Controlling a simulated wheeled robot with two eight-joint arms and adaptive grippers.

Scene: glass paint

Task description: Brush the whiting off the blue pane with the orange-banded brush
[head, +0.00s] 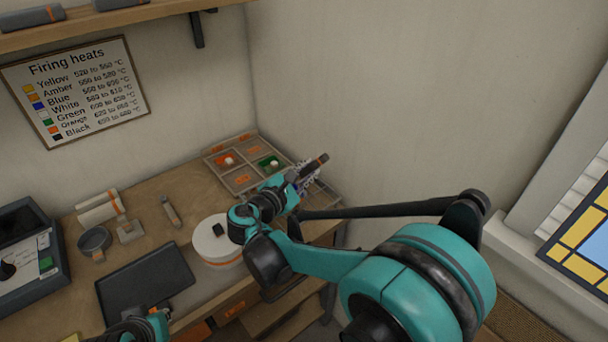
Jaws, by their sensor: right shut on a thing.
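My right gripper (297,181) is over the sectioned tray at the back right corner of the bench. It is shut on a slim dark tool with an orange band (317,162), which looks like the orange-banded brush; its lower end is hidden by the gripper. My left gripper shows only in part at the bottom edge, by the dark tray, and its fingers cannot be made out. A panel of yellow and pale blue panes (594,247) is cut off at the right edge. No whiting can be made out on the blue part.
The sectioned tray (243,181) holds small orange and green items. A white round drum (219,252), a dark flat tray (113,287), a small dark dish (94,239) and a grey tool (171,212) stand on the bench. A shelf (115,20) hangs above.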

